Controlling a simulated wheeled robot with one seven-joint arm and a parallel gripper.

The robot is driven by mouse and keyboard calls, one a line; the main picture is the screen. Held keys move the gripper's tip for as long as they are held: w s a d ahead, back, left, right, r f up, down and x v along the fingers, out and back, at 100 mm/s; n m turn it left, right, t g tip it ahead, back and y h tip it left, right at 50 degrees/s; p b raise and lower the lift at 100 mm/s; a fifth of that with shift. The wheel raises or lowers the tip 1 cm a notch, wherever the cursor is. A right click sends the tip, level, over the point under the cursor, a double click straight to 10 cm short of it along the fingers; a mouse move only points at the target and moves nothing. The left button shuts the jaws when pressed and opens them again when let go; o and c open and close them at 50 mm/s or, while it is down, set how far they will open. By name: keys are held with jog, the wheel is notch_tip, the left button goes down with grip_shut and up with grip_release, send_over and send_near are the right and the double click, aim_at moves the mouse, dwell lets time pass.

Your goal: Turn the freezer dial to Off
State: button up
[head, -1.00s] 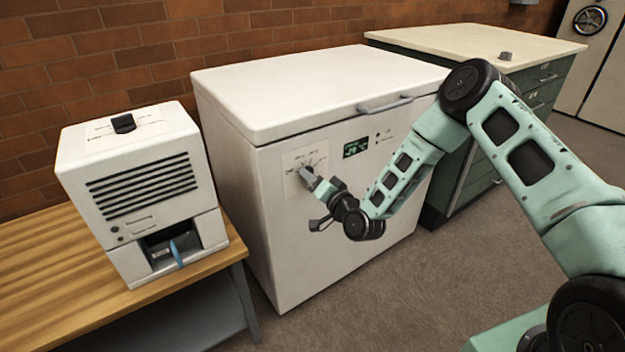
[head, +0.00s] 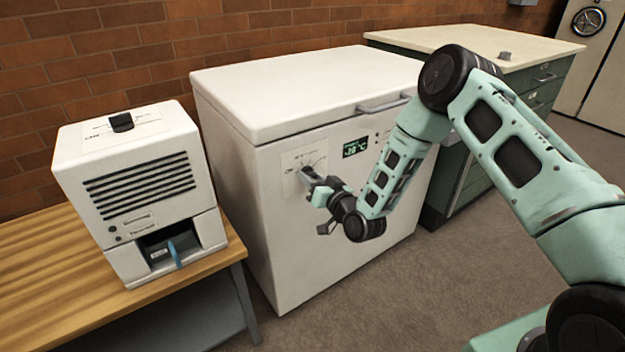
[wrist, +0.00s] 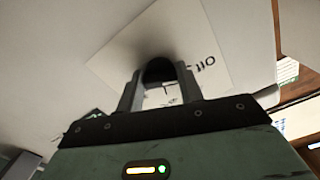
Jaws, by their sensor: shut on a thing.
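The white chest freezer (head: 290,240) stands against the brick wall with its lid closed. Its dial plate (head: 292,160) is on the front face, left of a green-lit display (head: 355,147). My gripper (head: 309,176) is at this plate, shut on the dial, which it mostly hides in the head view. In the wrist view the dark dial (wrist: 158,71) sits between the two fingers of my gripper (wrist: 160,85). The plate (wrist: 205,35) looks tilted there, with the word "Off" to the right of the dial. The dial's exact setting is hard to read.
A white slotted machine (head: 140,195) with a black top knob stands on a wooden bench (head: 50,285) at the left. A green cabinet (head: 470,185) with a pale top stands right of the freezer. Carpeted floor is clear in front.

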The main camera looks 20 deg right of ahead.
jog(key=o, duration=1)
jog(key=shift+s, duration=0.1)
jog(key=v, duration=1.7)
jog(key=shift+s, duration=0.15)
